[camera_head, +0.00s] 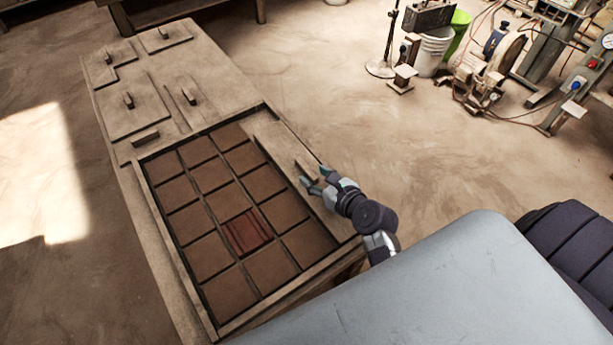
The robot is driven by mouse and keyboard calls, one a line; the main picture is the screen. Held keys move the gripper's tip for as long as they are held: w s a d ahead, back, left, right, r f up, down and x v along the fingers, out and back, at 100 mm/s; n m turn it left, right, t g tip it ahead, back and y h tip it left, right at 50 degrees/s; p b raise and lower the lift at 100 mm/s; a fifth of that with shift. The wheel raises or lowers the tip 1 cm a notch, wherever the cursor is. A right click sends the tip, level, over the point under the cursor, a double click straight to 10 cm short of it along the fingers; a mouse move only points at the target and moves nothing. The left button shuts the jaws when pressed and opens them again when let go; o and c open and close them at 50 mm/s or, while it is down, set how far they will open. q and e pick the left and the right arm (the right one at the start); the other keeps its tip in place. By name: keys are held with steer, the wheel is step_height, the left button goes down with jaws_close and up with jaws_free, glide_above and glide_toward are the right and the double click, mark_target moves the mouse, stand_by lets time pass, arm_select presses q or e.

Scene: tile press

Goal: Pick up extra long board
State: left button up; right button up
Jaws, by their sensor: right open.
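A long, narrow, pale board (272,135) lies along the right side of the tile frame (180,275), and is most likely the extra long board. It has a small raised handle (305,168) near its middle. My right gripper (314,180) is open, with its fingers at or just beside this handle; I cannot tell whether they touch it. The gripper and wrist hide part of the board's right edge. My left gripper is not in view.
Brown tiles (190,222) and one reddish tile (247,232) fill the frame beside the board. Several other handled boards, including a large one (118,117), lie on the table's far end. Floor is clear right of the table; machinery (500,55) stands farther off.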

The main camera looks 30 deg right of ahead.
mark_target(308, 169)
steer(key=b+x, duration=0.2)
steer(key=x, duration=0.1)
steer(key=b+x, duration=0.2)
steer(key=shift+d+f, duration=0.1)
steer(key=shift+d, duration=0.25)
jaws_close()
